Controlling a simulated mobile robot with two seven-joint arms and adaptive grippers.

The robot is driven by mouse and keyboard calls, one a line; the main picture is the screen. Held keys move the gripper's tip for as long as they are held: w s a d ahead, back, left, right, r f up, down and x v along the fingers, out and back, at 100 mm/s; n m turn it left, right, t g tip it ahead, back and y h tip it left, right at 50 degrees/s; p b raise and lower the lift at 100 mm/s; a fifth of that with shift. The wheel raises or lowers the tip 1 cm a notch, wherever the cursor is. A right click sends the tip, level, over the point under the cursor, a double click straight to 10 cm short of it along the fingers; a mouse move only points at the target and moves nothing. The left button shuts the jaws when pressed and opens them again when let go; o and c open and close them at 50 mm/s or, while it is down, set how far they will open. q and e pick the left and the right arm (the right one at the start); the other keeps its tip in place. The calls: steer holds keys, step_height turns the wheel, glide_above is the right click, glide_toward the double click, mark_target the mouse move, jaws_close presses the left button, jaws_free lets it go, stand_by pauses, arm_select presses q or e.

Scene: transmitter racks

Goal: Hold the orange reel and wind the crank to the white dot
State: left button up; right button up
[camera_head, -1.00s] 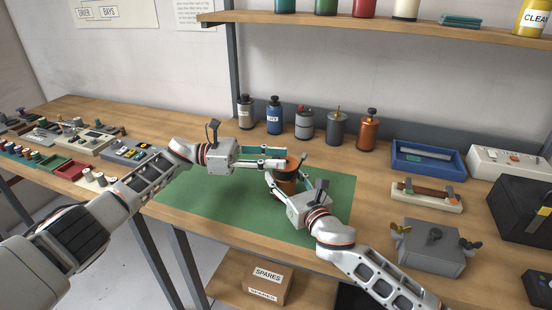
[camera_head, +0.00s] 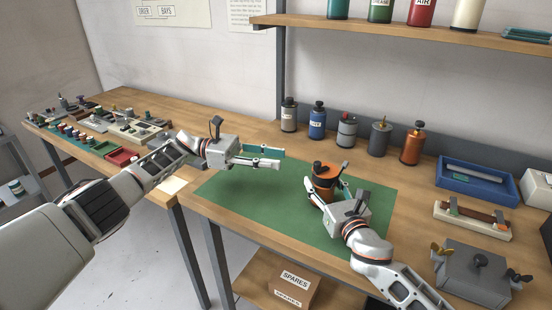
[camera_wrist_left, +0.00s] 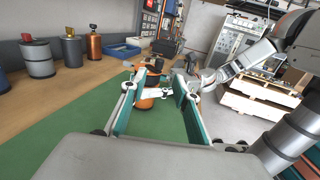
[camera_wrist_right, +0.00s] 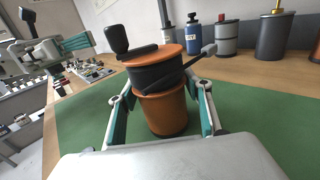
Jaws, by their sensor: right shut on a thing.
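The orange reel (camera_head: 325,190) stands upright on the green mat, with a dark band around its middle. My right gripper (camera_wrist_right: 164,100) is shut around its lower body. On its orange top is a dark crank arm with a black knob (camera_wrist_right: 117,39), at the left in the right wrist view. A grey lever (camera_wrist_right: 200,58) sticks out on the reel's other side. I cannot make out the white dot. My left gripper (camera_head: 264,157) is open and empty above the mat, left of the reel and apart from it. Its fingers (camera_wrist_left: 158,90) stand apart in its wrist view.
The green mat (camera_head: 245,200) is bare left of the reel. Several canisters (camera_head: 347,132) line the bench's back. A blue tray (camera_head: 477,194) and a grey box with wing nuts (camera_head: 475,272) lie right. Small racks (camera_head: 120,155) crowd the left. A shelf (camera_head: 400,32) hangs above.

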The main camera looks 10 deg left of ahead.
arm_select(q)
steer(key=shift+o, duration=0.2)
steer(key=shift+r, duration=0.1)
steer(key=w+d+r+t+y, duration=0.1)
steer(key=w+d+r+t, duration=0.15)
steer(key=d+r, duration=0.5)
steer(key=w+d+r+t, duration=0.1)
steer(key=d+r+t, duration=0.2)
steer(key=d+r, duration=0.4)
steer(key=n+t+y, duration=0.7)
steer(key=n+y, duration=0.3)
steer(key=n, duration=0.2)
glide_toward(316, 164)
steer(key=x, duration=1.1)
steer(key=shift+c, duration=0.5)
steer(key=shift+a+g, duration=0.1)
steer(key=shift+g, duration=0.15)
jaws_close()
